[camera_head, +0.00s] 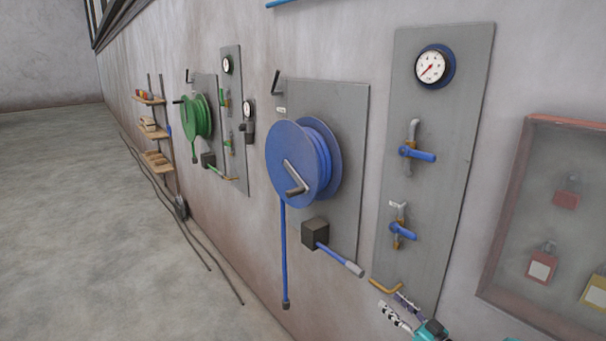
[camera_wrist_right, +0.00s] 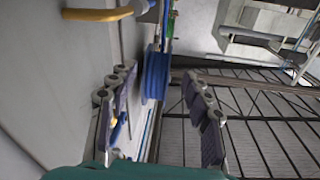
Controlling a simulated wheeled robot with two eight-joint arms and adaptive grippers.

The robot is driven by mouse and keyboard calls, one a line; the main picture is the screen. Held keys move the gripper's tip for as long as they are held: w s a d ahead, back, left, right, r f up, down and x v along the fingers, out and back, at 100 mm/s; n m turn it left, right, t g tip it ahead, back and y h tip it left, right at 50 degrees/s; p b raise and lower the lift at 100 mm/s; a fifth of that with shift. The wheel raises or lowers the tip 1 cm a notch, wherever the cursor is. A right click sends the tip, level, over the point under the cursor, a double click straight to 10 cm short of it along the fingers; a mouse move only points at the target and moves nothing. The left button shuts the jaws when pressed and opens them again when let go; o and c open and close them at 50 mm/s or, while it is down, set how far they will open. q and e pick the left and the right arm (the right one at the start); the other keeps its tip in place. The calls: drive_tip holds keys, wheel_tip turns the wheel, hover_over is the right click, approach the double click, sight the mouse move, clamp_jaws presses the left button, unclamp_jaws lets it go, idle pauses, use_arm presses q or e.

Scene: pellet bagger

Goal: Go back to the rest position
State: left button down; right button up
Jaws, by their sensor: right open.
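My right gripper (camera_head: 400,312) is at the lower edge of the head view, near the bottom of the tall grey panel (camera_head: 432,150) with a gauge and two blue-handled valves. In the right wrist view its two dark padded fingers (camera_wrist_right: 160,118) stand wide apart with nothing between them. A yellow bent pipe end (camera_head: 385,287) is just above the gripper in the head view; it also shows at the upper left of the wrist view (camera_wrist_right: 98,14). I cannot tell whether they touch. My left gripper is not in view.
A blue hose reel (camera_head: 292,160) on a grey plate hangs left of the panel, with a blue-handled box (camera_head: 315,233) below it. A green reel (camera_head: 190,117) and shelves (camera_head: 155,130) are farther left. A glass-fronted padlock cabinet (camera_head: 515,210) is at right. Floor at left is mostly clear.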

drive_tip(key=s+d+r+m+t+h, duration=0.2)
drive_tip(key=r+m+h, duration=0.3)
drive_tip(key=r, duration=0.4)
drive_tip(key=s+d+r+m+t+h, duration=0.1)
drive_tip(key=s+d+r+m+h, duration=0.1)
drive_tip(key=r+h, duration=0.65)
drive_tip(key=s+a+f+g+y, duration=0.1)
drive_tip(key=s+a+f+g, duration=0.3)
drive_tip(key=s, duration=0.5)
drive_tip(key=s+a+f+n+g+y, duration=0.1)
drive_tip(key=s+a+f+g, duration=0.3)
drive_tip(key=s, duration=0.6)
drive_tip(key=s+a+f+n+g+y, duration=0.1)
drive_tip(key=s+a+f+g, duration=0.3)
drive_tip(key=s+f, duration=0.4)
drive_tip(key=shift+s+a, duration=0.2)
drive_tip(key=shift+s, duration=0.7)
